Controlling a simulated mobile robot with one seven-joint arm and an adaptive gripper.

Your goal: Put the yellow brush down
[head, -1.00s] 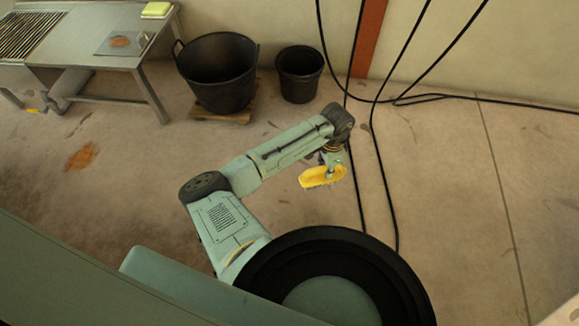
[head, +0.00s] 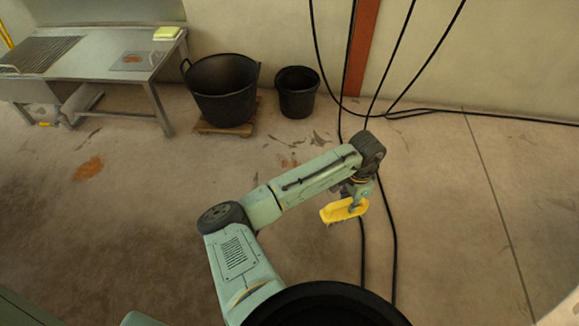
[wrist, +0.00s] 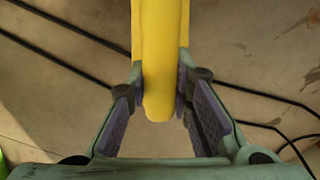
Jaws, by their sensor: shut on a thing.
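The yellow brush (head: 341,210) is in my gripper (head: 354,205), held above the floor in the head view. Its bristle side faces down. In the wrist view the yellow brush (wrist: 160,60) runs up from between the two fingers of my gripper (wrist: 161,90), which are shut on its sides. The far end of the brush is cut off at the top of the wrist view. The brush's exact height above the floor cannot be told.
A metal table (head: 95,73) with a yellow block (head: 166,33) stands at the upper left. A large black tub (head: 222,92) sits on a wooden pallet (head: 225,128), beside a smaller black bucket (head: 298,93). Black cables (head: 394,240) hang down and cross the floor (head: 450,220). Open floor lies around.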

